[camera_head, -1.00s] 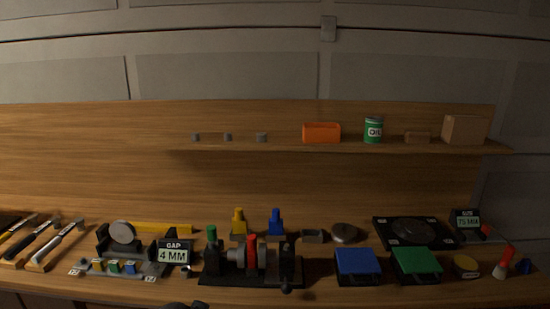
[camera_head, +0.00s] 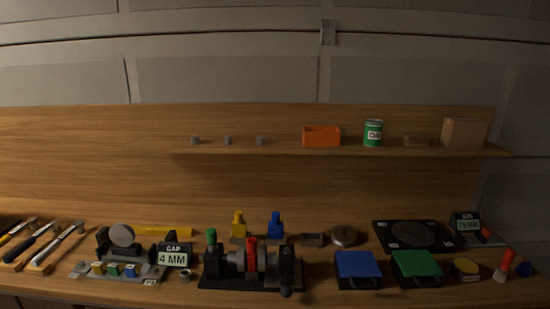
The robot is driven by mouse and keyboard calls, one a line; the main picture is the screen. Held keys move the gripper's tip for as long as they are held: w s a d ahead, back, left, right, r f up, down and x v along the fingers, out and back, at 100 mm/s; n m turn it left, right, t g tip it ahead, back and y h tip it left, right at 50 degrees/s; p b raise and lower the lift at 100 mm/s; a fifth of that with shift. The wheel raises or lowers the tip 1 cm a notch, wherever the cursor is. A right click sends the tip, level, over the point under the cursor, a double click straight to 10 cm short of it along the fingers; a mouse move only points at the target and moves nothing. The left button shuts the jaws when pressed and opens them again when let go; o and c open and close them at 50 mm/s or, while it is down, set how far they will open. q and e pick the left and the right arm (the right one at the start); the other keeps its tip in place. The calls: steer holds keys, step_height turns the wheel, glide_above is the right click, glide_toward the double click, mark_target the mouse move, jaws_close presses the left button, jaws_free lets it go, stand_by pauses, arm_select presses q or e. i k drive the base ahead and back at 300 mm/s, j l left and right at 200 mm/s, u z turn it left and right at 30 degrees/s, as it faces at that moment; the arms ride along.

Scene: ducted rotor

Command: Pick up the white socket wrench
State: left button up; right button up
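Several long hand tools lie side by side on a wooden holder at the far left of the bench. The rightmost one, with a pale shaft and a metal head at its upper end, looks like the white socket wrench (camera_head: 62,243). It lies slanted, and its exact shape is too small to be sure of. The tool beside it has a black handle (camera_head: 30,246). Neither of my grippers is in view, and nothing is seen touching the tools.
A grey fixture (camera_head: 120,270) with small coloured blocks and a "GAP 4 MM" display (camera_head: 174,256) stand right of the tools. A black rotor fixture (camera_head: 250,281), blue box (camera_head: 358,264) and green box (camera_head: 416,263) follow. A shelf (camera_head: 340,151) runs above.

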mark_target(78, 225)
steer(key=u, duration=1.35)
